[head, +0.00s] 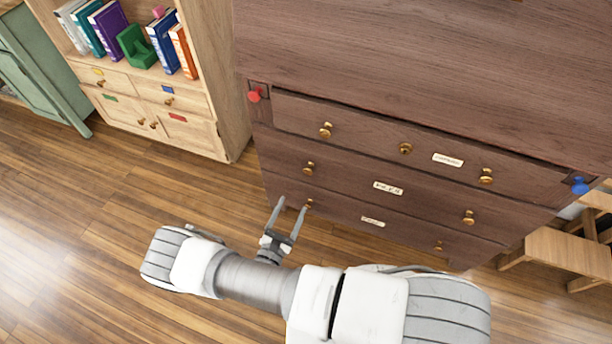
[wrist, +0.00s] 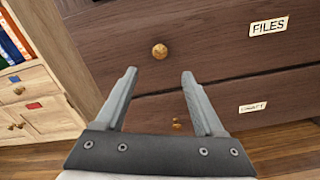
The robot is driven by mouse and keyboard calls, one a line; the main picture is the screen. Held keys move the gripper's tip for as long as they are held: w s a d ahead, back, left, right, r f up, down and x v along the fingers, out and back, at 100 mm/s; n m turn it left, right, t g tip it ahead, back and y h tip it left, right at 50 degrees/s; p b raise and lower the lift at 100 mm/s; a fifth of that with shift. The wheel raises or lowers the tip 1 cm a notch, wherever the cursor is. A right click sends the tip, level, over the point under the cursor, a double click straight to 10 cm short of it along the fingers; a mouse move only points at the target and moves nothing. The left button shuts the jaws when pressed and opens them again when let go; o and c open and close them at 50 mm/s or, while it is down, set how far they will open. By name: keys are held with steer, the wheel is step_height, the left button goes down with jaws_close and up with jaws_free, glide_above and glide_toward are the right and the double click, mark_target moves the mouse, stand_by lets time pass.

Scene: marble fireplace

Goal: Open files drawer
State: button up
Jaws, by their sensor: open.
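The files drawer (head: 350,183) is the middle drawer of the dark wooden chest, with a brass knob at each side. The drawer looks closed. Its left knob (head: 308,168) also shows in the wrist view (wrist: 160,51), beyond and above my fingertips. My gripper (head: 290,203) is open and empty, in front of the chest's left side near the bottom drawer. In the wrist view its fingers (wrist: 159,74) point toward the drawer front, apart from the knob.
The top drawer (head: 375,140) and bottom drawer (head: 345,216) sit above and below. A red peg (head: 254,96) and a blue peg (head: 579,186) mark the chest's sides. A light bookcase (head: 165,105) stands left, a wooden stool (head: 570,250) right. The floor (head: 130,185) at left is clear.

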mark_target(308, 172)
steer(key=b+x, duration=0.2)
steer(key=x, duration=1)
steer(key=shift+w+d, duration=0.15)
steer(key=shift+w, duration=0.2)
jaws_close()
stand_by(0.7)
